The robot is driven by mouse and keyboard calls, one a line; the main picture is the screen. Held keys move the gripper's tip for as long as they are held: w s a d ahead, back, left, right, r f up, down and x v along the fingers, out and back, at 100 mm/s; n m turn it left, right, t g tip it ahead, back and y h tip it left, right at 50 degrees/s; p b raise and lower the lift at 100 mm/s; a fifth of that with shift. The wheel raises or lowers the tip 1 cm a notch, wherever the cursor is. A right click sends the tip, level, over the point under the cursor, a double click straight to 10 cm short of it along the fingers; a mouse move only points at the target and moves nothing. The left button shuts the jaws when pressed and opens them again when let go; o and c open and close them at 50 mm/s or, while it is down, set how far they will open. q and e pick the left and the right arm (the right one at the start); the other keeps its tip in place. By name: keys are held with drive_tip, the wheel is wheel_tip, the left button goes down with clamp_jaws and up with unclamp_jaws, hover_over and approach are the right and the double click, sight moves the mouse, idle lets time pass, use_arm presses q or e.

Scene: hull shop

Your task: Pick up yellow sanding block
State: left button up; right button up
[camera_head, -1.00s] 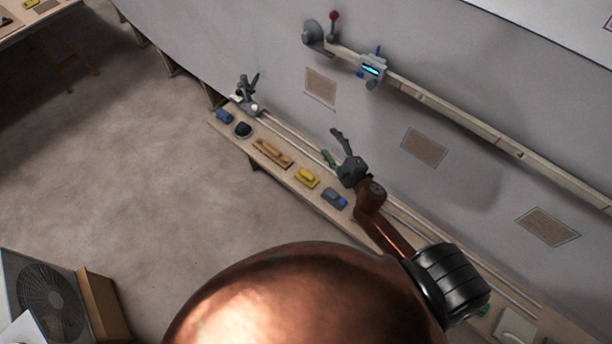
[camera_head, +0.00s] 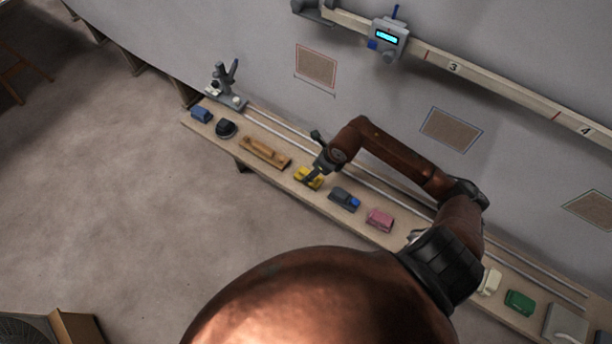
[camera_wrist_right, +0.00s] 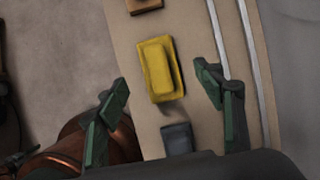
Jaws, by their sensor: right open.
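The yellow sanding block (camera_head: 308,178) lies on the long narrow wooden shelf (camera_head: 282,182) along the hull wall. My right gripper (camera_head: 314,168) is over it in the head view and partly covers it. In the right wrist view the yellow block (camera_wrist_right: 160,69) lies ahead of the fingertips. My right gripper (camera_wrist_right: 162,90) is open there, with one green-padded finger to each side and nothing between the pads at the tips. I cannot tell the exact height of the fingers above the shelf. My left gripper is not in view.
A grey block with a blue knob (camera_head: 344,199) and a pink block (camera_head: 380,219) lie right of it. A long wooden sander (camera_head: 264,152) lies left, then a black round tool (camera_head: 226,128). Two metal rails (camera_head: 372,184) run behind. Open floor (camera_head: 140,220) lies in front.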

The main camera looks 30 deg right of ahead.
drive_tip(key=b+x, duration=0.1)
drive_tip(key=x, duration=0.3)
drive_tip(key=shift+a+f, duration=0.15)
drive_tip(key=shift+f, duration=0.3)
drive_tip(key=shift+w+f, duration=0.15)
drive_tip(key=shift+f, duration=0.25)
drive_tip(key=shift+c, duration=0.6)
drive_tip(key=c, duration=1.2)
drive_tip(key=shift+o, duration=0.2)
drive_tip(key=shift+r, duration=0.2)
